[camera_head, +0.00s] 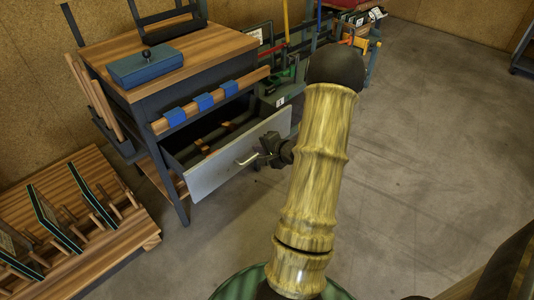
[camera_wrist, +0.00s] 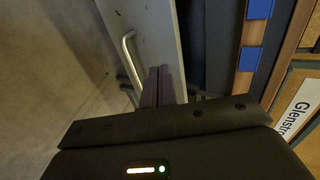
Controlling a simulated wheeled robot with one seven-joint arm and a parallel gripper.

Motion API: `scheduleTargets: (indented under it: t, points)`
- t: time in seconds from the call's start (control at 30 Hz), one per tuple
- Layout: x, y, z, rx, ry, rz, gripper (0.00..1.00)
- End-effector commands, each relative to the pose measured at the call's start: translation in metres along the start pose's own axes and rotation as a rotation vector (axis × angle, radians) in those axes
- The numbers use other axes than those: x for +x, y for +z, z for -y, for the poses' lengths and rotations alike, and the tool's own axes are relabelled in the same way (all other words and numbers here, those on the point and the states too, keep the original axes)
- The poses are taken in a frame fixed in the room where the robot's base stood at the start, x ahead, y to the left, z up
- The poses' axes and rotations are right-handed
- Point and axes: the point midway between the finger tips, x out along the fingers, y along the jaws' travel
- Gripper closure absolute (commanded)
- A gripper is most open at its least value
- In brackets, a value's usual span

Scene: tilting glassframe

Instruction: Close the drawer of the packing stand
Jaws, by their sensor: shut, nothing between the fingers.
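The packing stand (camera_head: 150,90) has a wooden top and dark metal legs, at the upper left in the head view. Its drawer (camera_head: 238,155) is pulled out, with a grey front panel and a pale bar handle (camera_head: 247,159). Dark and orange-brown items show inside it. In the wrist view the drawer front (camera_wrist: 157,40) and the handle (camera_wrist: 131,58) are close ahead. My gripper (camera_head: 262,152) is at the drawer front, right of the handle in the head view; its shut fingers also show in the wrist view (camera_wrist: 158,75). I cannot tell whether they touch the panel.
A blue box (camera_head: 145,66) sits on the stand's top. A wooden rail (camera_head: 210,100) with blue clips runs above the drawer. A wooden rack (camera_head: 70,215) with framed panes stands at lower left. Tools and green equipment (camera_head: 275,90) stand behind. Floor at right (camera_head: 430,130) is clear.

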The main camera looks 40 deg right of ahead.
Motion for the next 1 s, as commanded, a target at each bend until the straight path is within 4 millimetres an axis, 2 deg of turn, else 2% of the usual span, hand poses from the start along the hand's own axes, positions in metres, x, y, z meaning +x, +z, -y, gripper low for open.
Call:
scheduleTargets:
  t: [0.03,0.2,0.4,1.0]
  points:
    - [0.012,0.001,-0.004,-0.002,-0.001,0.002,1.0]
    - [0.041,0.001,0.003,-0.005,-0.003,0.002,1.0]
    - [0.06,0.0,0.016,-0.002,-0.001,-0.001,1.0]
    - [0.066,0.001,0.024,-0.001,0.0,0.001,1.0]
